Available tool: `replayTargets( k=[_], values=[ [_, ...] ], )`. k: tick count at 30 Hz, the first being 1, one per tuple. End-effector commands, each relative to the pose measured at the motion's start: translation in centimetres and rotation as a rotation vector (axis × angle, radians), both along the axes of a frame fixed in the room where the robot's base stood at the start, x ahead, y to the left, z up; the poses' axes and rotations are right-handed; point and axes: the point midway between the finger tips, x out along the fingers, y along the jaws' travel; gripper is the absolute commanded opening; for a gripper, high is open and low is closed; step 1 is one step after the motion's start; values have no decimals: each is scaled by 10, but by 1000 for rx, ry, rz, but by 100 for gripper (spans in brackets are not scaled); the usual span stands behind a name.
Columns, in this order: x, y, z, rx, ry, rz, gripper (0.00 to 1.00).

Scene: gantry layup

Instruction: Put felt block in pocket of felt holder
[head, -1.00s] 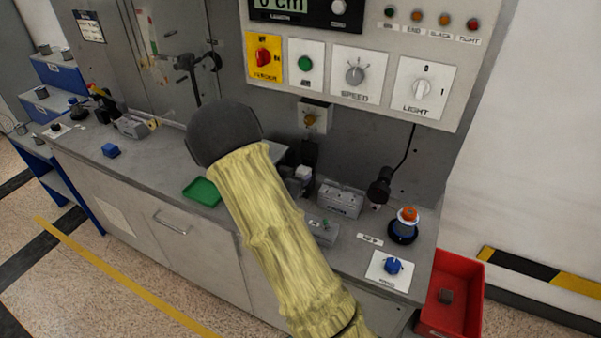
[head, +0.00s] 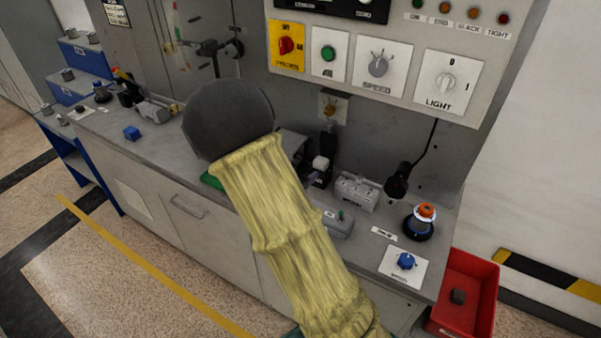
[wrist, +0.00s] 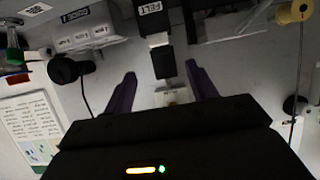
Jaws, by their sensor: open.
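The felt holder (wrist: 163,62) is a dark upright piece below a "FELT" label in the wrist view. It appears as a black shape against the back panel in the head view (head: 327,143). A small pale block (wrist: 174,96), apparently the felt block, is at the holder's near end. It also shows as a white block in the head view (head: 320,163). Whether it sits inside the pocket or just against it, I cannot tell. My gripper (wrist: 160,70) is open, its two purple fingers on either side of the holder and block. My arm hides most of the gripper in the head view.
A green tray (head: 211,180) is partly behind my arm. A blue block (head: 132,132) lies left. A red bin (head: 466,290) is at the bench's right end.

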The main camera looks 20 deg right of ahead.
Motion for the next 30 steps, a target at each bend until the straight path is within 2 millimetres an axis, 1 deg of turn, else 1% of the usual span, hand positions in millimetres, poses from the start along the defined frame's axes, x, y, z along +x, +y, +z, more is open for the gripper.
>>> replayTargets(
  k=[5,8,11,14,15,17,20,21,23,24,27,30],
  values=[
    [0,1,0,31,12,23,57],
    [0,10,-2,110,46,98,57],
    [-5,30,-2,227,113,225,57],
    [-23,55,0,341,212,378,57],
    [-33,64,1,379,257,436,57],
    [-52,77,4,424,331,522,57],
    [-92,93,9,468,473,650,57],
    [-110,96,11,476,535,693,57],
    [-137,98,14,474,630,750,57],
    [-154,97,15,469,691,779,57],
    [-187,93,18,445,810,819,57],
    [-202,90,19,429,871,833,57]
  ],
)
